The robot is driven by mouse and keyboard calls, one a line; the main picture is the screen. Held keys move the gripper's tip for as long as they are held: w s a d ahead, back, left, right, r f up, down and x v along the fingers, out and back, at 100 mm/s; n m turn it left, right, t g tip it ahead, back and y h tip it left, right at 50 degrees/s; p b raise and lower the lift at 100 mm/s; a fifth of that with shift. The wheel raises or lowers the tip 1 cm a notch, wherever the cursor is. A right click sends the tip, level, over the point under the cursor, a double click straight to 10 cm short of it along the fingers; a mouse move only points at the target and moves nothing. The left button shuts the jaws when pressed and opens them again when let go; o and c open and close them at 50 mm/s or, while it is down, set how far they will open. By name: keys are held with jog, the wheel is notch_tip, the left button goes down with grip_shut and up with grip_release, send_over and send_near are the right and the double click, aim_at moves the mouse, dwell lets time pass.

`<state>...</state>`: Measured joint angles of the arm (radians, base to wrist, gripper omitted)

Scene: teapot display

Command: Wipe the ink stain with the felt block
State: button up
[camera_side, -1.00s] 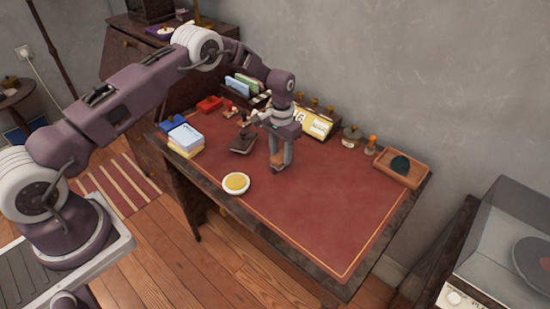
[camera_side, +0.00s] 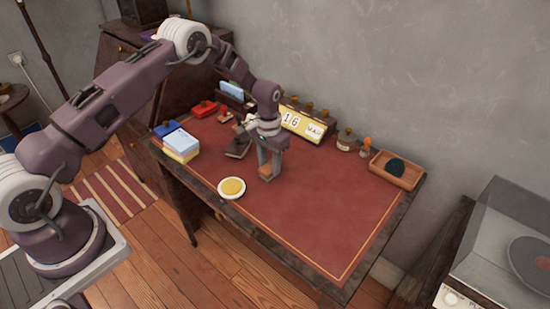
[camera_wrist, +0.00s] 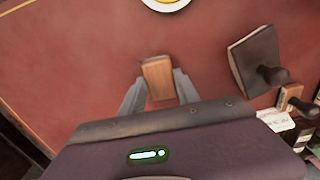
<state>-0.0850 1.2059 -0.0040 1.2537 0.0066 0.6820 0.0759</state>
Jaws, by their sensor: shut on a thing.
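My gripper (camera_side: 267,168) is over the red desk top (camera_side: 315,208), pointing down, to the right of the rocker blotter and behind the round dish. In the wrist view my gripper (camera_wrist: 158,88) has its fingers shut on a small wooden-backed block (camera_wrist: 157,74), which I take for the felt block. Its underside is hidden, and I cannot tell whether it touches the desk. In the side view the block (camera_side: 265,171) shows as a small brown patch between the fingertips. I see no ink stain in either view; the block and fingers may hide it.
A dark rocker blotter (camera_side: 238,149) stands close left of my gripper; it also shows in the wrist view (camera_wrist: 253,62). A white dish with a yellow middle (camera_side: 232,188) lies in front. A calendar (camera_side: 302,122) and a wooden tray (camera_side: 406,182) stand behind. The desk's right front is clear.

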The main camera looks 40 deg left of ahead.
jog(key=shift+s, duration=1.95)
notch_tip(320, 180, up, 8)
